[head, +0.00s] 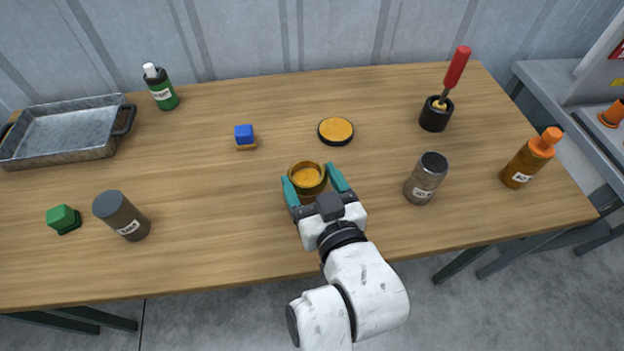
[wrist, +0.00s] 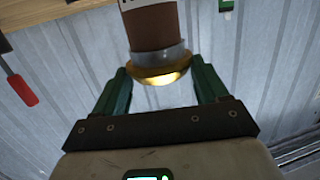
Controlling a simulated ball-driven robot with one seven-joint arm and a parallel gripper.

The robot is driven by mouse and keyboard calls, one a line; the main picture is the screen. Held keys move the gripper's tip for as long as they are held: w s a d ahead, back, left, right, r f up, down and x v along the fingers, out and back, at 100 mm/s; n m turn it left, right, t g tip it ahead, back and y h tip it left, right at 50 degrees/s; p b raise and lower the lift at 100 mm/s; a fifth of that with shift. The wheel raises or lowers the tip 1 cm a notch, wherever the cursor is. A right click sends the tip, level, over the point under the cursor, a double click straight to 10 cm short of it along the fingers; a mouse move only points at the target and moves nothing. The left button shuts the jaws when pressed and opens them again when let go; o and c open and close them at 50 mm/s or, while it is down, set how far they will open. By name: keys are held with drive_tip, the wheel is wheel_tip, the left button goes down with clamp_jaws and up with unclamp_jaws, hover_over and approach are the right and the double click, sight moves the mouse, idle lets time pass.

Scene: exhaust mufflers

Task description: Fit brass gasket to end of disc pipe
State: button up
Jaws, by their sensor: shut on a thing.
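A brass gasket (head: 308,189) is between the two teal fingers of my gripper (head: 310,174), which is shut on it. In the wrist view the gasket (wrist: 160,78) shows as a gold ring between the green fingers (wrist: 161,72). It is at the end of a brown labelled pipe (wrist: 151,26), against a grey band. In the head view the pipe (head: 308,199) stands upright below the gasket, mostly hidden by it and my gripper. I cannot tell whether the gasket is fully seated.
An orange disc on black (head: 335,131) lies behind the gasket. A silver canister (head: 426,179) stands to the right, and an orange bottle (head: 529,160) farther right. A blue block (head: 244,134) and grey canister (head: 122,216) are left. The wood around the pipe is clear.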

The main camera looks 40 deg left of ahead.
drive_tip(key=o, duration=1.1)
drive_tip(key=shift+f, duration=0.1)
drive_tip(key=b+v, duration=0.1)
drive_tip(key=v, duration=1)
drive_tip(key=w+d+f+m+g+h, duration=0.1)
drive_tip(key=d+f+m+h, duration=0.3)
drive_tip(key=d+f, duration=0.55)
drive_tip(key=w+d+f+m+h, duration=0.15)
drive_tip(key=d+f+h, duration=0.4)
drive_tip(key=d, duration=0.65)
drive_tip(key=s+d+f+m+g+h, duration=0.1)
drive_tip(key=s+d+f+m+g, duration=0.1)
drive_tip(key=s+d, duration=0.2)
drive_tip(key=s+d+f+m+g+h, duration=0.2)
drive_tip(key=s+d, duration=0.3)
drive_tip(key=d, duration=0.3)
drive_tip(key=s+d+f+m+g+h, duration=0.2)
drive_tip(key=s+d+f+m, duration=0.1)
drive_tip(key=d, duration=0.3)
drive_tip(key=shift+s+f, duration=0.6)
drive_tip(key=shift+s, duration=0.25)
